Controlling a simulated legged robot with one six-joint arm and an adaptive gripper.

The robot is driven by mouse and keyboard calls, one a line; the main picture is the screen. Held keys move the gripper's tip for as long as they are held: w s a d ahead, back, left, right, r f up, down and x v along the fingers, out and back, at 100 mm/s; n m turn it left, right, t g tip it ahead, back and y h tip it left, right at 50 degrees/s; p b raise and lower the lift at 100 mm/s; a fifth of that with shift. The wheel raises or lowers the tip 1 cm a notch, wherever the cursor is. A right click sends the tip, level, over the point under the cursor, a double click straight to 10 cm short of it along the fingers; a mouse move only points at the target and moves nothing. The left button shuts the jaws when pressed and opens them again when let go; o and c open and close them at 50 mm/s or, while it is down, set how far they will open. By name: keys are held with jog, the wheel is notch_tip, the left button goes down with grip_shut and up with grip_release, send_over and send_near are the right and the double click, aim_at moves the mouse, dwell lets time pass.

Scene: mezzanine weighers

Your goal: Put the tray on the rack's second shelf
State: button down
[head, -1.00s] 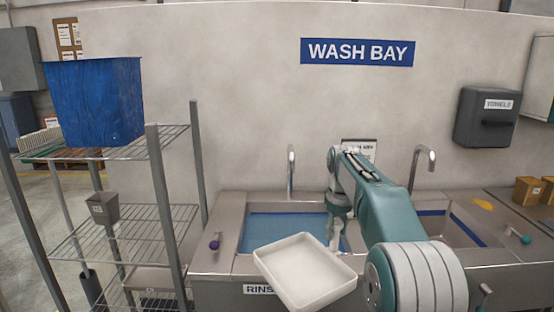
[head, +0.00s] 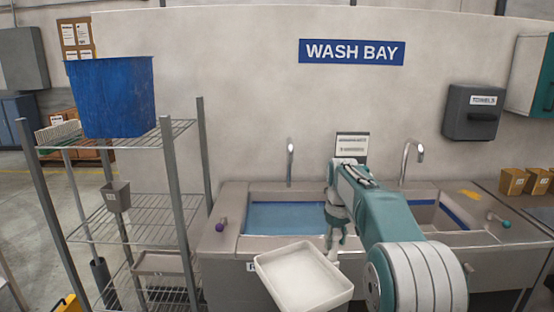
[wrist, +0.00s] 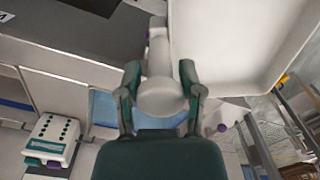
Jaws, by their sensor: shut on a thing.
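The tray (head: 303,277) is pale, shallow and rectangular, with a raised rim. It hangs in front of the sink at the bottom of the head view, slightly tilted, and its corner fills the upper right of the wrist view (wrist: 235,45). My gripper (wrist: 160,82) is shut on a pale rounded part beside the tray, which looks like its handle. The grey wire rack (head: 170,175) stands at the left, apart from the tray. Its middle shelf (head: 140,222) looks mostly clear.
A large blue bin (head: 112,97) and a white basket (head: 58,135) sit on the rack's top shelf. A small grey holder (head: 116,196) hangs at its middle level. The sink counter (head: 225,240) and taps (head: 290,160) are behind my arm. Boxes (head: 513,181) stand at the right.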

aim_at(334, 277)
jog(key=s+f+m, duration=0.1)
jog(key=f, duration=0.3)
jog(key=s+f, duration=0.1)
jog(key=f, duration=0.3)
jog(key=s+f+m, duration=0.1)
jog(key=f, duration=0.4)
jog(key=shift+m, duration=0.3)
jog(key=s+f+m, duration=0.2)
jog(key=s+f, duration=0.5)
jog(key=f, duration=0.4)
jog(key=shift+s+f+m, duration=0.2)
jog(key=shift+f+m, duration=0.15)
jog(key=shift+m, duration=0.05)
